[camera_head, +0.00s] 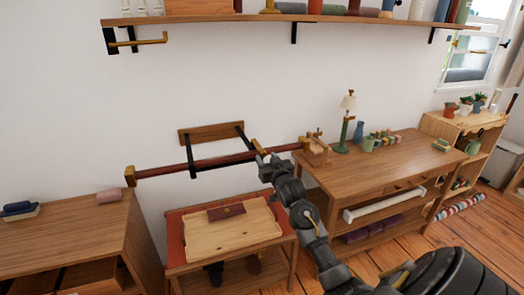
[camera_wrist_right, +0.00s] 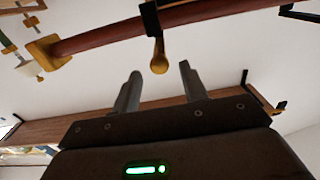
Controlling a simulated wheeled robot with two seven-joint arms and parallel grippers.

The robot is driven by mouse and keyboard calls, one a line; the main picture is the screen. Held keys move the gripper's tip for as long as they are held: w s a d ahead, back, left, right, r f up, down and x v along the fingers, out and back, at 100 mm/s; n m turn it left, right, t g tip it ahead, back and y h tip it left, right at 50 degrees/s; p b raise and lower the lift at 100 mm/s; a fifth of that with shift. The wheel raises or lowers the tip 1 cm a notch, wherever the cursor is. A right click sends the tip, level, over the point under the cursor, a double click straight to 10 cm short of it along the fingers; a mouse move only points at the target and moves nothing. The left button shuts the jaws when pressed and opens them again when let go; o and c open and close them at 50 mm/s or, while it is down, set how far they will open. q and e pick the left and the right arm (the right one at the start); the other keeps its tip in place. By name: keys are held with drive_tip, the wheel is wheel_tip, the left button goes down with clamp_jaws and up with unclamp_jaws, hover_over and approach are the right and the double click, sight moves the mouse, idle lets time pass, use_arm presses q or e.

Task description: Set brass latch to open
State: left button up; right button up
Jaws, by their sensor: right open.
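A brass latch (camera_head: 257,145) sits at the front end of the right dark bracket on the wall-mounted wooden bar (camera_head: 215,162). In the wrist view the latch (camera_wrist_right: 158,55) is a short brass lever with a rounded end, pointing at the gap between my fingers. My right gripper (camera_head: 264,158) is at the latch in the head view. In the wrist view the gripper (camera_wrist_right: 160,72) is open and empty, with the latch just beyond the fingertips; I cannot see contact. My left gripper is out of view.
A wooden backplate (camera_head: 212,132) holds the brackets. A small table with a pale tray (camera_head: 225,230) stands below. A desk (camera_head: 370,165) with a lamp (camera_head: 346,120) is right, a cabinet (camera_head: 70,235) left. A loaded shelf (camera_head: 290,18) is above.

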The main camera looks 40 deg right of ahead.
sight(264, 155)
drive_tip(key=x, duration=0.5)
drive_tip(key=shift+w+d+p, duration=0.15)
drive_tip(key=shift+w+p, duration=0.2)
drive_tip(key=shift+c, duration=0.2)
clamp_jaws()
